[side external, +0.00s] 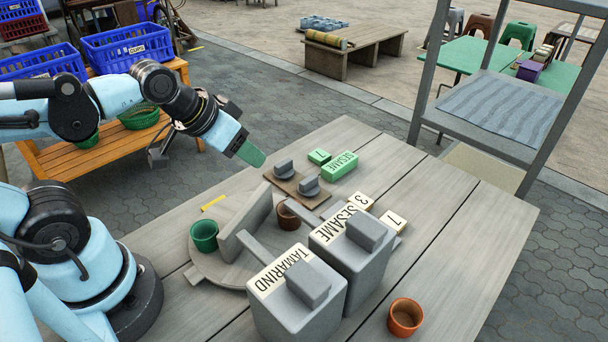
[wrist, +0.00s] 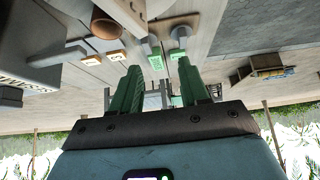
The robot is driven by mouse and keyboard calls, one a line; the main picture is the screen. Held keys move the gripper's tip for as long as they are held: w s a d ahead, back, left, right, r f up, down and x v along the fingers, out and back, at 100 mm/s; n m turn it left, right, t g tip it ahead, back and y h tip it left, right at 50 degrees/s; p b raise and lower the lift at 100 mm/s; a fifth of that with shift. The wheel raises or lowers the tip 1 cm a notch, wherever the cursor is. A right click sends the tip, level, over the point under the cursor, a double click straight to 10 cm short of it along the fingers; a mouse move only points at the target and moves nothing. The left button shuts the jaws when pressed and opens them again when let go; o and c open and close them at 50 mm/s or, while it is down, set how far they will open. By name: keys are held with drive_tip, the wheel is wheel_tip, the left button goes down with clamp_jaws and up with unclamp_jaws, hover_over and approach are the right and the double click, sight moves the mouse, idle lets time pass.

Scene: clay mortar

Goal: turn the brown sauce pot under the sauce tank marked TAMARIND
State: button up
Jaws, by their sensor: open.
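The brown sauce pot (side external: 289,214) stands on a round grey turntable (side external: 213,270), right of its upright divider wall (side external: 245,222), close to the SESAME tank's spout. It also appears in the wrist view (wrist: 105,24). A green pot (side external: 204,235) stands left of the wall. The grey TAMARIND tank (side external: 270,315) is at the front, its spout reaching back over the turntable. The grey SESAME tank (side external: 365,275) stands behind it to the right. My gripper (side external: 252,156) is open and empty, above and behind the turntable; its green fingers show in the wrist view (wrist: 159,68).
An orange-brown pot (side external: 405,317) sits at the table's front right. A board with two grey knobs (side external: 296,194), green blocks (side external: 340,165) and number tiles (side external: 393,222) lie behind the tanks. A metal shelf frame (side external: 480,130) stands beyond the table. The table's right side is mostly clear.

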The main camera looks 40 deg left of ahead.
sight(246, 207)
drive_tip(key=s+d+n+g, duration=0.1)
drive_tip(key=g, duration=0.1)
drive_tip(key=s+d+r+n+g, duration=0.1)
drive_tip(key=d+g, duration=0.1)
drive_tip(key=s+d+r+n+g, duration=0.1)
drive_tip(key=n+g, duration=0.1)
drive_tip(key=g, duration=0.1)
drive_tip(key=shift+s+d, duration=0.25)
drive_tip(key=shift+s, duration=0.15)
drive_tip(key=shift+f, duration=6)
clamp_jaws()
